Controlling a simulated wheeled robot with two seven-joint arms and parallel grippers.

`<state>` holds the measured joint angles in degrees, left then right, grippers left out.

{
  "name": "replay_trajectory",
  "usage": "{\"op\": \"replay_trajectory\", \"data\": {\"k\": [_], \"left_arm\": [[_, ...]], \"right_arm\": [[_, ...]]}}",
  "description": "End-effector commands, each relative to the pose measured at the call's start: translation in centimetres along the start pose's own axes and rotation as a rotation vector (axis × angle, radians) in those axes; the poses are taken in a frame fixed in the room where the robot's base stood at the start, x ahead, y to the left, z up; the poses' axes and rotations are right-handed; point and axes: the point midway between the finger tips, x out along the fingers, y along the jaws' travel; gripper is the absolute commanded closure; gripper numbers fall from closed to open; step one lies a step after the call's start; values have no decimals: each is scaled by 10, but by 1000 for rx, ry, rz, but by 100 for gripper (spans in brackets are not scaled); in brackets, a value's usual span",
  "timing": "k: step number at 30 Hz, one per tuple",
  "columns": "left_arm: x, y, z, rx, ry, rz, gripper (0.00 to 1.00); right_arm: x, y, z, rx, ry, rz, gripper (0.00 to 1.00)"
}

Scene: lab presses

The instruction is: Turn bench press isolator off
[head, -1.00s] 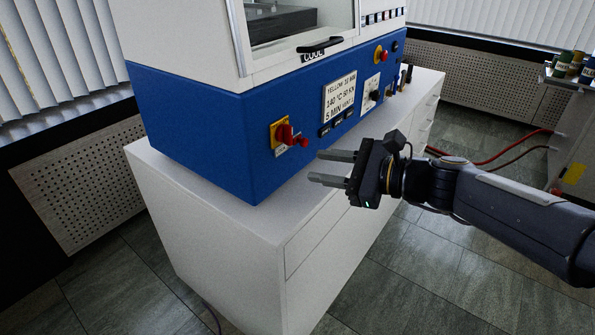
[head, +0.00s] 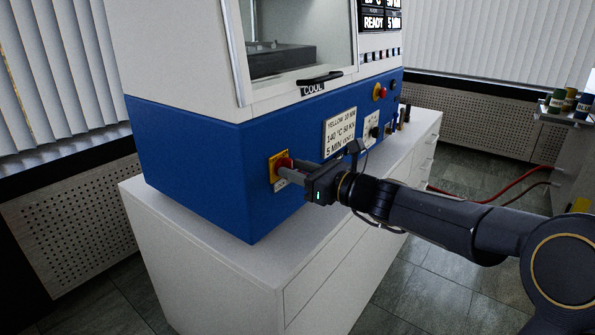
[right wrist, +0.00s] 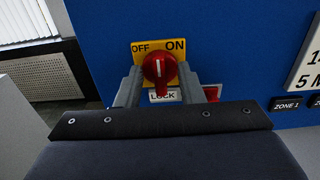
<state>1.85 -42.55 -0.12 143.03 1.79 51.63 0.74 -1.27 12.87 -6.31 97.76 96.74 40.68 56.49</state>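The bench press (head: 190,150) has a blue lower housing and stands on a white cabinet. Its isolator is a red rotary knob (right wrist: 160,69) on a yellow plate (right wrist: 142,48) marked OFF at upper left and ON at upper right, with a LOCK label below. The knob's white mark points upward, near ON. In the head view the isolator plate (head: 275,160) is partly behind my right gripper (head: 288,171). In the right wrist view my right gripper (right wrist: 160,90) has its fingers apart, one on each side of the knob; contact cannot be told. My left gripper is not in view.
A small red part (right wrist: 211,92) sits just right of the right finger. The white cabinet top (head: 270,250) is clear in front.

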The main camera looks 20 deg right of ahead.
Motion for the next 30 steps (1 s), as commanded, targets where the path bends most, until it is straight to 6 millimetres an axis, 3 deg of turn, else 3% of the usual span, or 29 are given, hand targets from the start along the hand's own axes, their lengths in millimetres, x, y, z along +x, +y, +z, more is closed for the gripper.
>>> {"op": "replay_trajectory", "data": {"k": [5,12,22,30], "left_arm": [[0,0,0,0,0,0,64],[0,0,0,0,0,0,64],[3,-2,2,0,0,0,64],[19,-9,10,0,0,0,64]], "right_arm": [[0,0,0,0,0,0,68],[0,0,0,-1,0,0,100],[0,0,-1,-22,-1,0,100],[-1,1,-4,-157,-1,0,100]]}}
